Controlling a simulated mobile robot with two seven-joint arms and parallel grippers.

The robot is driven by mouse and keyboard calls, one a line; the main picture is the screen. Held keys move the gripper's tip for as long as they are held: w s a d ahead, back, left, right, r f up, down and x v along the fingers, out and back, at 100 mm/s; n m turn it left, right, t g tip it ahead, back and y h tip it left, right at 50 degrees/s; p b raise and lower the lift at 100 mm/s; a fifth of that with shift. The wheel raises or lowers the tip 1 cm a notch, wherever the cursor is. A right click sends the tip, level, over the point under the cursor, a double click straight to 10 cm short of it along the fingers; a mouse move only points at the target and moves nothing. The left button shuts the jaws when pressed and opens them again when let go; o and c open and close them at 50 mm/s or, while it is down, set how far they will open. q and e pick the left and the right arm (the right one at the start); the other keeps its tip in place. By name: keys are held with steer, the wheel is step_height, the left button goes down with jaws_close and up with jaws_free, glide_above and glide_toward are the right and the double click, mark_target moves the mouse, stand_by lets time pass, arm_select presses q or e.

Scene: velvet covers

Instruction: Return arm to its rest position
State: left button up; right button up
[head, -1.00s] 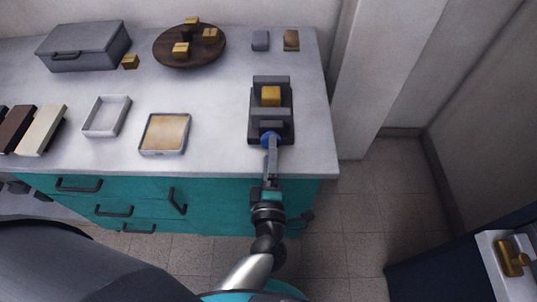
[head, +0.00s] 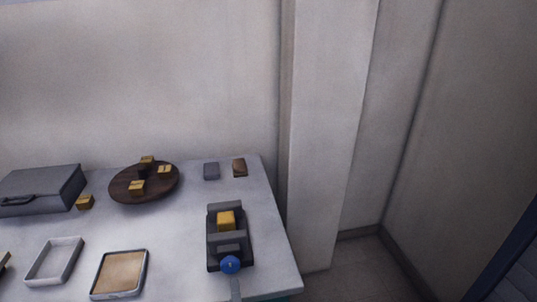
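A dark grey fixture (head: 213,247) stands near the right end of the worktop, with a yellow block (head: 226,219) in it. A round blue knob (head: 230,265) is at its front end. The rest of that arm is below the frame. My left gripper is not in view.
On the pale worktop (head: 185,245) are a grey case (head: 42,190), a round dark wooden board (head: 120,189) with several gold blocks, an empty white tray (head: 37,277), and a tan-filled tray (head: 120,272). Two small blocks lie at the back. A wall column (head: 325,130) stands at right.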

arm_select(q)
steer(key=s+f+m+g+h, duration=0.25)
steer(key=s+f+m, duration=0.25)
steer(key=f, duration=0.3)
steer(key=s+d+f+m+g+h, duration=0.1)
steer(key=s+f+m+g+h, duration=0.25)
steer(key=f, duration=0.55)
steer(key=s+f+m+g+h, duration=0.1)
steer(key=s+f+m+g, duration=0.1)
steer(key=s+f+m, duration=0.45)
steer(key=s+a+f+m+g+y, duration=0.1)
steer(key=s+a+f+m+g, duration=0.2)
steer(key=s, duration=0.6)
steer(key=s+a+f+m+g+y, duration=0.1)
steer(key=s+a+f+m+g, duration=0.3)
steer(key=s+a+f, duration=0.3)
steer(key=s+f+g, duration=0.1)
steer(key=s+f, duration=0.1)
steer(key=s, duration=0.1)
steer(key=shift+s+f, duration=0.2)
